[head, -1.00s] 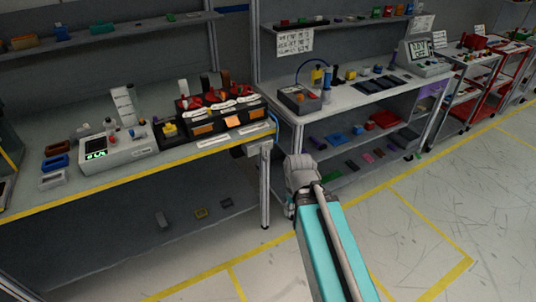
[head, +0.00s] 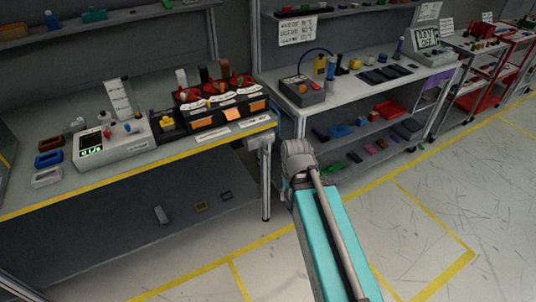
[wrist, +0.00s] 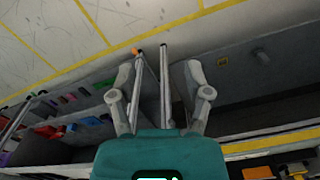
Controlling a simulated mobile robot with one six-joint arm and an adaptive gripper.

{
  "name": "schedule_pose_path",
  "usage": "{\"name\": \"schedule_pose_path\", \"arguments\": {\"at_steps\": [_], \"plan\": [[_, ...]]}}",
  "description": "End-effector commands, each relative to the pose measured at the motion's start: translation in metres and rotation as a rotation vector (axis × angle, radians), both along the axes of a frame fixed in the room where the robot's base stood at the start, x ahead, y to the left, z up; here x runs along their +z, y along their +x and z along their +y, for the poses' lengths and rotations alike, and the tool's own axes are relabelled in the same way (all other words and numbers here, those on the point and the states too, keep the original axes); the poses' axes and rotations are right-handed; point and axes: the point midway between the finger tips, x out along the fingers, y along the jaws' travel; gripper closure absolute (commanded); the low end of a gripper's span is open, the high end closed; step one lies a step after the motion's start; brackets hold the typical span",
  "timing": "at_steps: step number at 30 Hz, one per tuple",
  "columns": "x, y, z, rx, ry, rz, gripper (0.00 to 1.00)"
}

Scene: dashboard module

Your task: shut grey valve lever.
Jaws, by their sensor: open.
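The dashboard module (head: 218,110) is a black box with orange panels, red parts and white labels, at the right end of the left bench. A pale grey upright piece (head: 181,78) and brown upright pieces stand behind it. I cannot tell which part is the grey valve lever. In the wrist view my gripper (wrist: 165,66) is open and empty, its two grey fingers spread over the floor and a bench leg, well apart from the module. In the head view my arm reaches toward the gap between the benches; its fingers cannot be made out clearly.
The left bench (head: 60,195) has a yellow front edge. On it stand a white display box (head: 110,145) and small trays. The right bench (head: 345,100) holds a grey control box (head: 302,90) and several small items. The floor (head: 420,210) in front is open.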

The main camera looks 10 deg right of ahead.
Motion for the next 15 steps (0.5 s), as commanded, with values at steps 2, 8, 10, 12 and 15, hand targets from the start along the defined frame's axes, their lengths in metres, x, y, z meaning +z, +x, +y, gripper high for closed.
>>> {"name": "schedule_pose_path", "arguments": {"at_steps": [2, 8, 10, 12, 15], "plan": [[-0.005, 0.003, 0.002, 0.004, 0.014, -0.009, 0.36], [-0.027, 0.017, 0.016, 0.029, 0.091, -0.065, 0.36], [-0.037, 0.025, 0.022, 0.038, 0.135, -0.099, 0.36], [-0.047, 0.034, 0.028, 0.048, 0.184, -0.139, 0.36], [-0.061, 0.049, 0.038, 0.058, 0.26, -0.204, 0.36]]}}
